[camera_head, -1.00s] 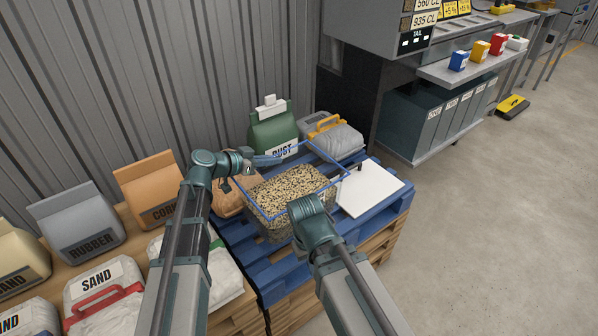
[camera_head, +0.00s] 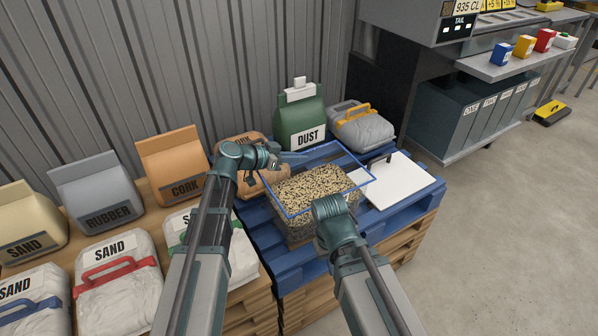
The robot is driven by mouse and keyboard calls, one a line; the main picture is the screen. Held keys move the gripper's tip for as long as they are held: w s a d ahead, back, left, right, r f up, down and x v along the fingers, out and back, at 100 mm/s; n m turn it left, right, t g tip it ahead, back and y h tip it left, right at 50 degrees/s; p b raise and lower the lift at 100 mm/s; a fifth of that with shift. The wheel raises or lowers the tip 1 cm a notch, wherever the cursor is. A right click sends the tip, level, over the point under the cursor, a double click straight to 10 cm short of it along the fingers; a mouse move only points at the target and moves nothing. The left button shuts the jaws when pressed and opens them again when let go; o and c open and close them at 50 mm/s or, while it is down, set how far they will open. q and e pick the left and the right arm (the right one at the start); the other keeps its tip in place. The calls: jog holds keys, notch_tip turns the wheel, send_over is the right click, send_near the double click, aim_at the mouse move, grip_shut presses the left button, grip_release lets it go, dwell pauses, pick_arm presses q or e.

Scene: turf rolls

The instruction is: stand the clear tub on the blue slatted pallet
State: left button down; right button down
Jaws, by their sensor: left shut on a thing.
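The clear tub (camera_head: 303,231) has a blue rim and is filled with speckled tan and dark granules. It is upright over the blue slatted pallet (camera_head: 262,237); I cannot tell if its base touches the slats. My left gripper (camera_head: 279,158) is shut on the tub's rim at its far left corner. My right gripper (camera_head: 335,213) is at the tub's near right side. Its fingers are hidden behind its own wrist, so I cannot see its grip.
A white panel (camera_head: 402,184) lies on the pallet right of the tub. Sand, rubber and cork bags fill the left. Open floor lies right.

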aim_at(299, 169)
pick_arm(q)
jog(key=shift+f+b, duration=1.9)
jog(key=shift+b, duration=0.05)
jog(key=shift+r, duration=0.1)
jog(key=c, duration=1)
grip_release()
